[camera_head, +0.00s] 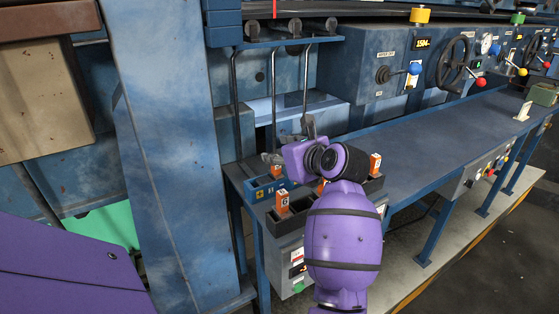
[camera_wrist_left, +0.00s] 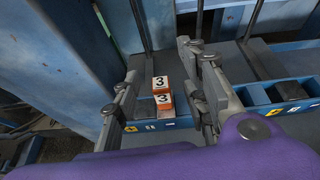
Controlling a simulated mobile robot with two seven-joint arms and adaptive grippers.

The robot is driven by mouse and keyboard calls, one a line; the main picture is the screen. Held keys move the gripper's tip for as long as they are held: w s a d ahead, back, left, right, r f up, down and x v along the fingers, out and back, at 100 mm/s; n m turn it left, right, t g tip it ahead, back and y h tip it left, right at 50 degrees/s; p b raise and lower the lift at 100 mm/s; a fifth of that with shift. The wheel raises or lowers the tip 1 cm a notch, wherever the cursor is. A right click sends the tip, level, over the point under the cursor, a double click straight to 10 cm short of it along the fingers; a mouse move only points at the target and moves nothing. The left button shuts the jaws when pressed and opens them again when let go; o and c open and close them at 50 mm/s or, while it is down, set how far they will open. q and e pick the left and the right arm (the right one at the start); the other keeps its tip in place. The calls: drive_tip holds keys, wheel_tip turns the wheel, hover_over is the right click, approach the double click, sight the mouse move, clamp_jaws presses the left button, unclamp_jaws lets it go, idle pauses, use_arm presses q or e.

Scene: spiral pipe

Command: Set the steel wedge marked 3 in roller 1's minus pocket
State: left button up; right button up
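The steel wedge marked 3 (camera_wrist_left: 161,84) is orange with a 3 on two faces. It sits at the blue pocket block (camera_wrist_left: 146,126), between my left gripper's (camera_wrist_left: 163,68) fingers, with a gap on each side. In the head view an orange piece (camera_head: 277,171), probably this wedge, shows at the blue block (camera_head: 262,188) beside a fingertip. My left gripper (camera_head: 291,143) is open above that block; its wrist hides part of the bench. I cannot tell which pocket is roller 1's minus pocket. My right gripper is not in view.
A black rack (camera_head: 290,220) holds other orange wedges, one marked 6 (camera_head: 282,202) and one to the right (camera_head: 375,163). Vertical steel rods (camera_head: 273,95) stand behind the blocks. A blue post (camera_head: 165,150) rises at left. The long bench top (camera_head: 440,130) is mostly clear.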

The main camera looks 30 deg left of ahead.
sight(280, 176)
use_arm(q)
wheel_tip(280, 176, up, 8)
idle(1.0)
